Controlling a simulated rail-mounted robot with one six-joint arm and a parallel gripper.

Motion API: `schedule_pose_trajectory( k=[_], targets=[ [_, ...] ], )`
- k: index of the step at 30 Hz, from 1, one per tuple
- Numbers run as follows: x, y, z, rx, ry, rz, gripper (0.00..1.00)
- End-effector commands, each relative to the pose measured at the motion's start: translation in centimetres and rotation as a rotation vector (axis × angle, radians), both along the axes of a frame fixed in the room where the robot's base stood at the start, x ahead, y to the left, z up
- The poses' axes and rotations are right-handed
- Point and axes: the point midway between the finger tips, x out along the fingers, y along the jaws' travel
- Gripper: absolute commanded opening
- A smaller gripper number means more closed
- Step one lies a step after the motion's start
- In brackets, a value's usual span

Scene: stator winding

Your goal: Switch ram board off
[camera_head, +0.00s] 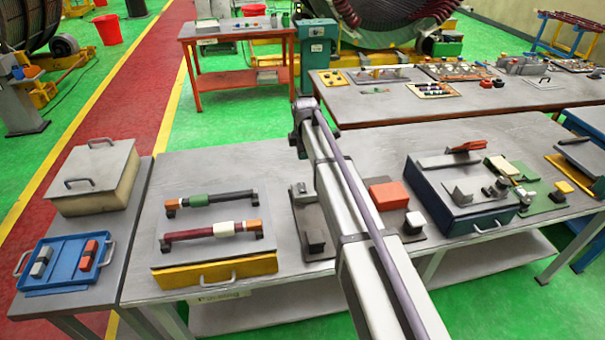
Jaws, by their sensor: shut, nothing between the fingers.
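I cannot tell for sure which fixture is the ram board. On the front table, a dark board just right of my arm carries a red-orange block (389,195) and a white-topped block (414,219). Further right, a blue box (437,205) has a grey top with metal blocks and a red-handled part (466,147). Beside it is a green base (541,202) with a white block and a yellow block. No switch position is readable. My arm crosses the middle of the picture and hides part of the table.
Left on the front table (330,148) is a yellow-fronted board (215,270) with two handled bars. A grey plate with a black block (316,238) lies close beside my arm. A blue tray (62,262) and a beige lidded box (97,172) stand far left.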

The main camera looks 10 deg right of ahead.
Motion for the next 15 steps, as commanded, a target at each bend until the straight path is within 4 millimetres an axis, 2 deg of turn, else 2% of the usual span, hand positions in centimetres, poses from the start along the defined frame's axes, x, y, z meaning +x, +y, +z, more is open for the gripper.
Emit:
schedule_pose_trajectory(
  k=[5,15],
  targets=[
    [0.2,0.0,-2.0,0.000,0.000,0.000,0.00],
    [1.2,0.1,-9.4,0.000,0.001,0.000,0.00]
  ],
)
